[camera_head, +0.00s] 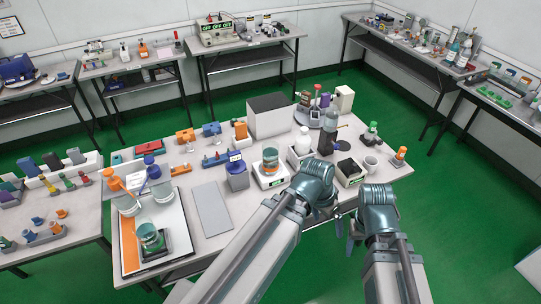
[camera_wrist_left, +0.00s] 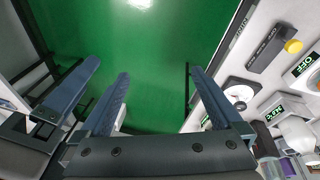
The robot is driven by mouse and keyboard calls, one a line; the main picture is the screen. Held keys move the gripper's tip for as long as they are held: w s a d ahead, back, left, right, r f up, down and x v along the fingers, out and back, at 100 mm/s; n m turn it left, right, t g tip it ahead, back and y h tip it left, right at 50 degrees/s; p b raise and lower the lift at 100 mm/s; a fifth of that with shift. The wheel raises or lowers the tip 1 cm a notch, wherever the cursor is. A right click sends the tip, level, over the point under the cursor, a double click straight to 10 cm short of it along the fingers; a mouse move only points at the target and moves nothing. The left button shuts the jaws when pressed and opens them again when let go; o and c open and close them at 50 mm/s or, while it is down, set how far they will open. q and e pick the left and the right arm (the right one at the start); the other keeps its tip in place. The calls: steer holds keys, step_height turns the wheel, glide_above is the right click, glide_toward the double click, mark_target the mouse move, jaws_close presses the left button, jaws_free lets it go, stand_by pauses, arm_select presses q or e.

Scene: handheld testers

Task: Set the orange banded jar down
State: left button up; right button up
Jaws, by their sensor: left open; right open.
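A clear jar with an orange band and teal contents (camera_head: 270,160) stands upright on a small white scale (camera_head: 272,181) in the head view, near the middle of the table. My left gripper (camera_head: 335,210) is to the right of and below it in the picture, apart from it. In the left wrist view my left gripper (camera_wrist_left: 160,75) is open, with only green floor between its fingers. My right gripper (camera_head: 352,236) is open beside the left one, its fingertips partly hidden by its wrist. I see nothing in either gripper.
A second jar (camera_head: 150,237) sits on a dark device on the white-and-orange board (camera_head: 129,245). A grey plate (camera_head: 212,208) lies clear between.

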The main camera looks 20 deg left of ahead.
arm_select(q)
steer(key=w+a+f+t+h+b, duration=0.25)
steer(key=w+f+b, duration=0.35)
steer(key=b, duration=0.3)
steer(key=n+t+y+b, duration=0.4)
steer(key=t+b, duration=1.1)
steer(key=b, duration=0.7)
glide_toward(266, 161)
steer(key=shift+g+h, duration=0.25)
steer(key=w, duration=0.8)
steer(key=shift+w+d+r, duration=0.25)
steer(key=shift+w, duration=0.1)
steer(key=w, duration=0.5)
steer(key=shift+w+d+r+p, duration=0.1)
steer(key=shift+d+r+p, duration=0.05)
steer(key=shift+d+p, duration=0.15)
